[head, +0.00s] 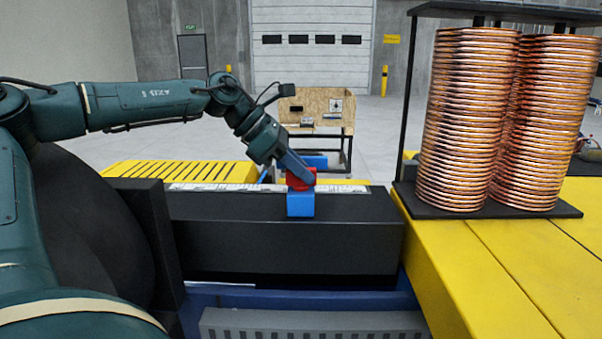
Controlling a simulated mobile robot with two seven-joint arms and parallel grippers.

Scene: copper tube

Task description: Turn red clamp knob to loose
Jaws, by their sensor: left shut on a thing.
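The red clamp knob (299,180) sits on top of a blue block (300,204) at the top edge of the black machine body, near the middle of the head view. My left gripper (300,176) reaches down to the knob from the upper left and is shut on it. Its fingers cover part of the knob, so the knob's turned position cannot be told. My right gripper is not in view.
Tall copper tube coils (466,120) stand on a black plate (487,207) at the right, over a yellow table (505,275). A yellow slatted cover (185,172) lies behind the black body (285,240). A wooden stand (318,112) is farther back.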

